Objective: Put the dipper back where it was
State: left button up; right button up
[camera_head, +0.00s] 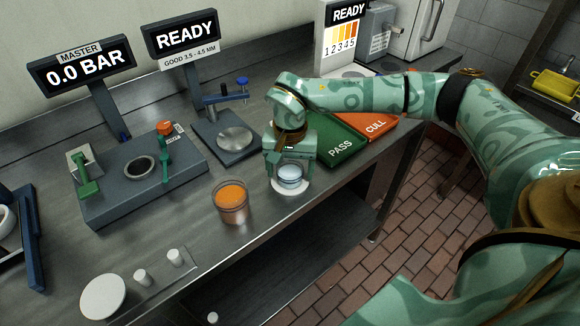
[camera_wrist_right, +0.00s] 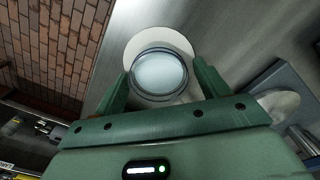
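A small round cup with a pale, glassy top and dark rim, which I take for the dipper (camera_head: 291,176), is upright between the fingers of my right gripper (camera_head: 290,168). In the right wrist view the dipper (camera_wrist_right: 160,75) fits closely between the two green fingers (camera_wrist_right: 160,85), one on each side. A white round pad (camera_head: 278,187) lies directly below it near the table's front edge; in the wrist view the pad (camera_wrist_right: 138,45) shows around it. I cannot tell whether the dipper touches the pad. My left gripper is not in view.
A cup of orange liquid (camera_head: 231,203) stands left of the gripper. Behind are a scale with a round plate (camera_head: 235,139), the green PASS tray (camera_head: 338,146) and the red CULL tray (camera_head: 374,124). A grey valve block (camera_head: 120,200) and white disc (camera_head: 103,297) are further left.

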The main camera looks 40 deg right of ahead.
jog(key=shift+r, duration=0.1)
notch_tip(320, 180, up, 12)
jog(key=p, duration=0.3)
